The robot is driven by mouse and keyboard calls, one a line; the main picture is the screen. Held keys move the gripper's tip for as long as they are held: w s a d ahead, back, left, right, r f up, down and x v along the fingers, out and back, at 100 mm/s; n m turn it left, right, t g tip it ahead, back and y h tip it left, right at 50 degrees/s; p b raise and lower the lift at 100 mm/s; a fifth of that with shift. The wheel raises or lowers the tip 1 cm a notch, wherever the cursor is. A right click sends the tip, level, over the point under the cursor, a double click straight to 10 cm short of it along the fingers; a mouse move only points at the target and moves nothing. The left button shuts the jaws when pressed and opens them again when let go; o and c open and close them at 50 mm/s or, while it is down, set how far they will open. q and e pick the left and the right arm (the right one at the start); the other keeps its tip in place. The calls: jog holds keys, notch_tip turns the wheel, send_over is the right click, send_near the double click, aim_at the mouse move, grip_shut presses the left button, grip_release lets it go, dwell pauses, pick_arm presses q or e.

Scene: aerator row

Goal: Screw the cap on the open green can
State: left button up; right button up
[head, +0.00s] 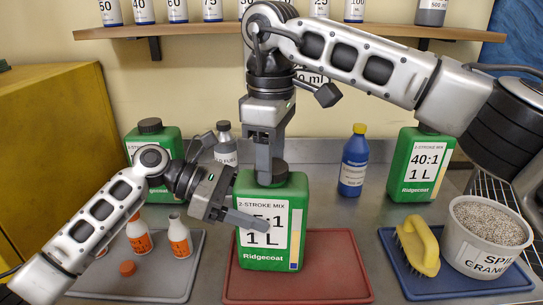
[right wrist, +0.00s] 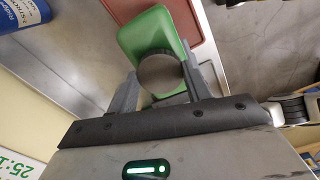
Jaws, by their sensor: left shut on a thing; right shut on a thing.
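The green can (head: 270,262) stands upright on the red mat (head: 330,262) in the middle of the bench. A dark round cap (head: 279,174) is at its top; it also shows in the right wrist view (right wrist: 160,71) over the green can (right wrist: 150,30). I cannot tell how far it sits on the neck. My right gripper (head: 264,180) points straight down and is shut on the cap; its fingers (right wrist: 160,85) flank it in the right wrist view. My left gripper (head: 252,206) comes from the left and is shut on the can's body, one finger crossing the label.
A grey mat (head: 190,277) at left carries orange-and-white bottles (head: 180,238) and an orange cap (head: 127,268). A blue mat (head: 415,285) at right holds a yellow brush (head: 418,245) and a granule tub (head: 485,255). Other green cans (head: 420,170) and a blue bottle (head: 354,165) stand behind.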

jog(key=o, duration=0.9)
jog(key=shift+o, duration=0.2)
jog(key=shift+r, duration=0.15)
jog(key=shift+r, duration=2.15)
